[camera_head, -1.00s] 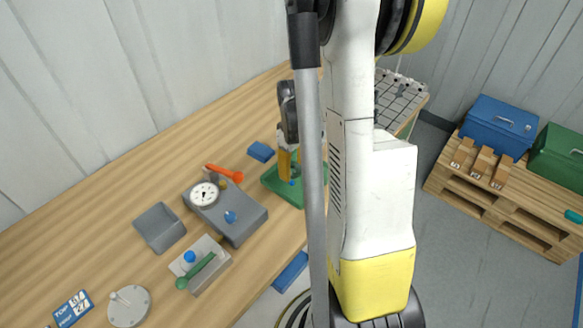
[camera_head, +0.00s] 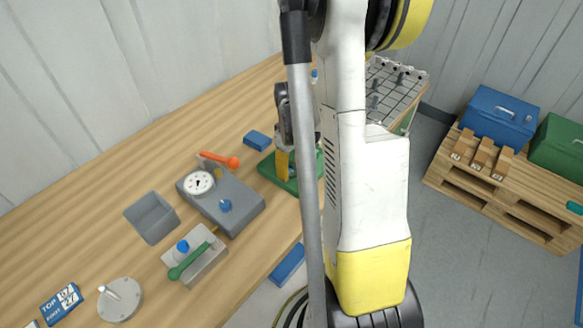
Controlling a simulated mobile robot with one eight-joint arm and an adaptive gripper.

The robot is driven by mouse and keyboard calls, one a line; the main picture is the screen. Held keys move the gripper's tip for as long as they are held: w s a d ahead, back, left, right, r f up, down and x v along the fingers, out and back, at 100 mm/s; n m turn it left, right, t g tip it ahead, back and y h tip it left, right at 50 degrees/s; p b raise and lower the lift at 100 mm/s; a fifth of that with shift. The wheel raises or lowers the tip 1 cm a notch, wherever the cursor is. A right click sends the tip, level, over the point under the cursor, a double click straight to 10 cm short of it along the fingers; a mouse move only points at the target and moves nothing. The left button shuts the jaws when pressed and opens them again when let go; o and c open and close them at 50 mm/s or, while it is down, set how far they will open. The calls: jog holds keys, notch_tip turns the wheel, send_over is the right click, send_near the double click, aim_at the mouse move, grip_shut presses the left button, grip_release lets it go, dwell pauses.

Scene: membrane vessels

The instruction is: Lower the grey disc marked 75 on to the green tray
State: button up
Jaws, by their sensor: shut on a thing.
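The green tray (camera_head: 266,171) lies near the table's front edge, partly hidden behind my arm. My gripper (camera_head: 282,165), with yellow fingers, points down over the tray. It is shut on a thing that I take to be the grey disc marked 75. The disc itself is too small and too hidden by my fingers and arm to make out. No number 75 is readable, and I cannot tell whether the disc touches the tray.
A wire rack (camera_head: 395,85) stands behind my arm.

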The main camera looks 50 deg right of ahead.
jog(key=o, duration=1.2)
jog(key=shift+r, duration=0.1)
notch_tip(320, 180, up, 12)
